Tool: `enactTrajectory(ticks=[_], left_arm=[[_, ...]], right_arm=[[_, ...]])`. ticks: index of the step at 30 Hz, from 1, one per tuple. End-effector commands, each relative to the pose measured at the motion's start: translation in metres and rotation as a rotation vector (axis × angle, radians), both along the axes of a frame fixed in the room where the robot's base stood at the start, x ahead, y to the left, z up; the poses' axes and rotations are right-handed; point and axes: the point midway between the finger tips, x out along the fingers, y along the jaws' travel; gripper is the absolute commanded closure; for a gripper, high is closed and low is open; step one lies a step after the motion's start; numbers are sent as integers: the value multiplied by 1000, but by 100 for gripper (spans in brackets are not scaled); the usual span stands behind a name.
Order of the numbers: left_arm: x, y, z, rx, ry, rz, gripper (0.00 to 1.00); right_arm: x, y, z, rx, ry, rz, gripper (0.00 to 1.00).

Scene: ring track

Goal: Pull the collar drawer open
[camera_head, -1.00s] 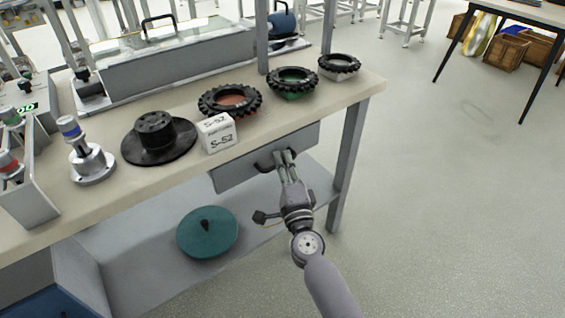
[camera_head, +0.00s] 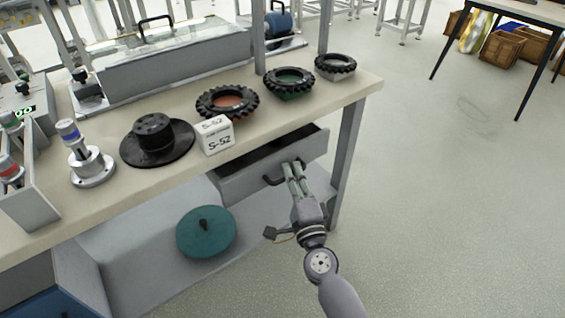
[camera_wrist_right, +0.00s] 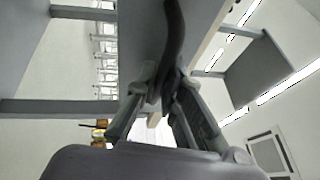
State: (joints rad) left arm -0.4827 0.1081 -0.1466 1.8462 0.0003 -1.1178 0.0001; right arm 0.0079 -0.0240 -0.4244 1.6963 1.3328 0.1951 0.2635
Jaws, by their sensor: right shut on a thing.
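The grey collar drawer (camera_head: 240,184) under the workbench top stands partly open, with a dark gap showing behind its front. Its dark bar handle (camera_head: 272,181) is on the drawer front. My right gripper (camera_head: 293,165) is shut on the handle at its right part. In the right wrist view the dark handle (camera_wrist_right: 174,35) runs down between the fingers of the gripper (camera_wrist_right: 160,95). The drawer's contents are not visible. My left gripper is not in view.
On the workbench (camera_head: 60,215) stand a white S-52 block (camera_head: 215,135), a black hub (camera_head: 155,138), a metal post (camera_head: 88,160) and several toothed rings. A teal disc (camera_head: 206,232) lies on the lower shelf. A bench leg (camera_head: 346,165) stands right of the drawer.

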Motion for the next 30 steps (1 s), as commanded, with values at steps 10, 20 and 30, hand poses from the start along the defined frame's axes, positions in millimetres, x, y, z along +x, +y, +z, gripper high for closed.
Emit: enactTrajectory(ticks=[10, 20, 30], left_arm=[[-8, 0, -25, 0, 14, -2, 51], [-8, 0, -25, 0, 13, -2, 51], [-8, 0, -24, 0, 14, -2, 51]], right_arm=[[-63, -44, -2, -2, 5, 3, 100], [-93, -66, -2, 1, 5, 4, 100], [-96, -69, -2, 2, 3, 3, 100]])
